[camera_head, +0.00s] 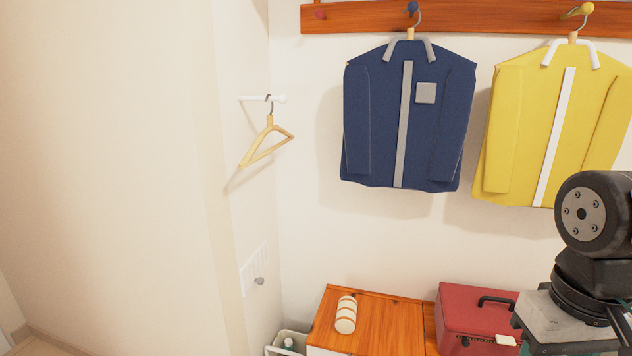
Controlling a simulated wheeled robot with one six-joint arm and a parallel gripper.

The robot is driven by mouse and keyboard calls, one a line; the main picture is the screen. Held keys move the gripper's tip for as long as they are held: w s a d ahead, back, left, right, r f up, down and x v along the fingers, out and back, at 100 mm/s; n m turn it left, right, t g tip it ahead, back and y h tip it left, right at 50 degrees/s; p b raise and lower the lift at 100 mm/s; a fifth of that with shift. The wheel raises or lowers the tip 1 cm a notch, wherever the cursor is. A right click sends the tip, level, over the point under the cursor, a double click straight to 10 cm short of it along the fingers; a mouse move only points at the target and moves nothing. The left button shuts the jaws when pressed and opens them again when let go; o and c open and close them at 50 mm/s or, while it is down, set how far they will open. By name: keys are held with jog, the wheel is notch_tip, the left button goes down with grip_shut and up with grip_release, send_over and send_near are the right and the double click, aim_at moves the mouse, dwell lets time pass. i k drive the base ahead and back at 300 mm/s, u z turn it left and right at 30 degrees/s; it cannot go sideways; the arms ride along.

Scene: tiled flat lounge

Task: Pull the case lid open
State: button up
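A red case (465,310) with a black handle on its top stands on the wooden cabinet at the lower right. Its lid looks shut. A small pale latch or tag (506,340) shows near its front, and a dark fitting sits further left on the front. The lower part of the case is cut off by the picture's edge, and my arm hides its right side. My arm's dark joint shows at the right edge. My gripper is not in view.
A wooden cabinet top (385,322) carries a cream striped roll (346,314) left of the case. A pale bin (273,347) stands beside the cabinet. A blue jacket (408,120) and a yellow jacket (520,125) hang above. An empty hanger (268,145) hangs on the left wall.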

aim_at(479, 310)
jog(key=z, duration=0.75)
